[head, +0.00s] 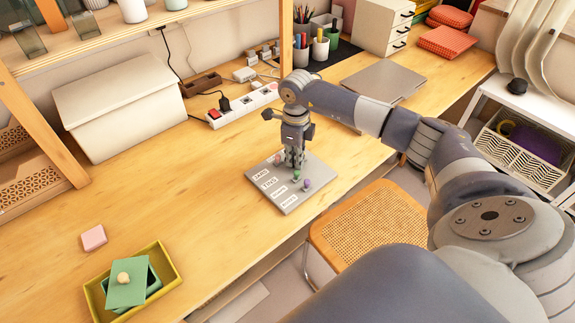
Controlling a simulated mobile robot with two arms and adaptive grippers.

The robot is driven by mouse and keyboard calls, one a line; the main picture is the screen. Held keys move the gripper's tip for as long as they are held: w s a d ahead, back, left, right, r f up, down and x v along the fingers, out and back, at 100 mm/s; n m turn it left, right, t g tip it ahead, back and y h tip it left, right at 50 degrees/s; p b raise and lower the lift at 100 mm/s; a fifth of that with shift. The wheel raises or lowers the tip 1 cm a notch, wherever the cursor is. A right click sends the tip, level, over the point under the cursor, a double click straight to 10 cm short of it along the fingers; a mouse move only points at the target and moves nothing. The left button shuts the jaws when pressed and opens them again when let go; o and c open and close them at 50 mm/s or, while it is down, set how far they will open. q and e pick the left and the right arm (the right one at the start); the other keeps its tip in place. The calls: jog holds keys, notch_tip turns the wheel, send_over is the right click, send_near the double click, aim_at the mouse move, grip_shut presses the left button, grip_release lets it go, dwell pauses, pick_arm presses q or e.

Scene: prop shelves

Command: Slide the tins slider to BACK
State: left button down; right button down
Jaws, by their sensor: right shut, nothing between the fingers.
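A grey slider board (284,208) lies on the wooden table, with several labelled rows; the upper labels appear to read JARS and TINS (269,184). Small knobs stand on it: a reddish one (277,160), a green one (296,175) and a purple one (306,185). My right gripper (297,165) points down over the far right part of the board, shut and empty, close to the green knob. It hides part of the rows, so I cannot tell which knob belongs to TINS or whether the gripper touches one. My left gripper is not in view.
A white power strip (240,105) and a cream box (120,108) stand behind. A grey laptop (370,80) lies at the back right. A yellow tray (165,265) with a green lidded box and a pink block (94,238) are at front left. The table left of the board is clear.

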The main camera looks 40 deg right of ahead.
jog(key=shift+a, duration=0.4)
notch_tip(320, 180, up, 7)
jog(key=p, duration=0.4)
jog(key=shift+p, duration=0.35)
dwell(0.4)
